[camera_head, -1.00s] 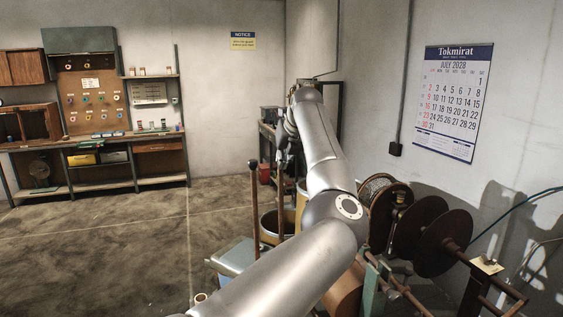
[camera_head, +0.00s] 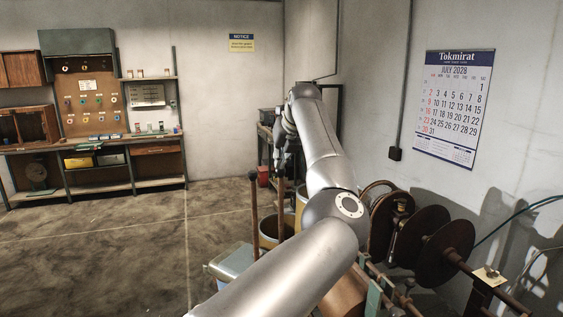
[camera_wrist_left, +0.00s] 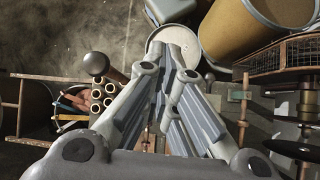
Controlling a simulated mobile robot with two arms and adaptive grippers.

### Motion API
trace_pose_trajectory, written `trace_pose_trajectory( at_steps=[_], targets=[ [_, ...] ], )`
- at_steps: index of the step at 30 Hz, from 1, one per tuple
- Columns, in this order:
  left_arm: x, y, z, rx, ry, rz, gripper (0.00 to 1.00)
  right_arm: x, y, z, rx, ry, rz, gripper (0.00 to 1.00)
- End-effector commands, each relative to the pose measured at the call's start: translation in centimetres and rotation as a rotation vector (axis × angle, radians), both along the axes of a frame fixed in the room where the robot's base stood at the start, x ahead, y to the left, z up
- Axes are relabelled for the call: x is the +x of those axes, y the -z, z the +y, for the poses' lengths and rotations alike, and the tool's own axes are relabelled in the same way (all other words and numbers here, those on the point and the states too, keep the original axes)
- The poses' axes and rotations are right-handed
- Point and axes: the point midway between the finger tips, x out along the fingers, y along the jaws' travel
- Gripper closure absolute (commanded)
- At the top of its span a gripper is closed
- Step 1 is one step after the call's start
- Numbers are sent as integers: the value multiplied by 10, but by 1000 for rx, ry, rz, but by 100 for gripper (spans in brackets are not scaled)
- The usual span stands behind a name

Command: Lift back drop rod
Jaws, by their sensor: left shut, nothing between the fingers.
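Two upright rods show in the head view. The left rod (camera_head: 254,215) has a round knob on top, and the other rod (camera_head: 281,205) stands just right of it, below my left gripper (camera_head: 281,150). I cannot tell which is the back drop rod. In the left wrist view a round knob (camera_wrist_left: 96,63) lies left of my left gripper's fingers (camera_wrist_left: 172,62), apart from them. The fingers are shut and empty. My arm hides part of the machine in the head view. My right gripper is not in view.
Spools (camera_head: 445,252) on a shaft stand at the right by the wall. A drum (camera_head: 270,230) stands behind the rods. In the left wrist view, several hollow tubes (camera_wrist_left: 108,95) lie left of the fingers. The floor (camera_head: 110,250) at left is clear.

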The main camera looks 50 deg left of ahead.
Motion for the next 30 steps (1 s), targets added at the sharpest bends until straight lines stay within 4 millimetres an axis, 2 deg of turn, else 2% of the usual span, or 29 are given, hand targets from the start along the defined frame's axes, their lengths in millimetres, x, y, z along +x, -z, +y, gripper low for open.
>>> trace_pose_trajectory(
  at_steps=[1,3,9,17,30],
  targets=[
    [0,-19,-3,2,1,-3,100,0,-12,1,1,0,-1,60],
    [-2,-34,-5,4,0,-5,100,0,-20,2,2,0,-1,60],
    [-6,-64,-11,6,0,-5,100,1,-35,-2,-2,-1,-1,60],
    [-7,-67,-12,6,-1,-4,100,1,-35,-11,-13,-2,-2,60],
    [-7,-67,-13,6,0,-5,100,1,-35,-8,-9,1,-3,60]
  ],
)
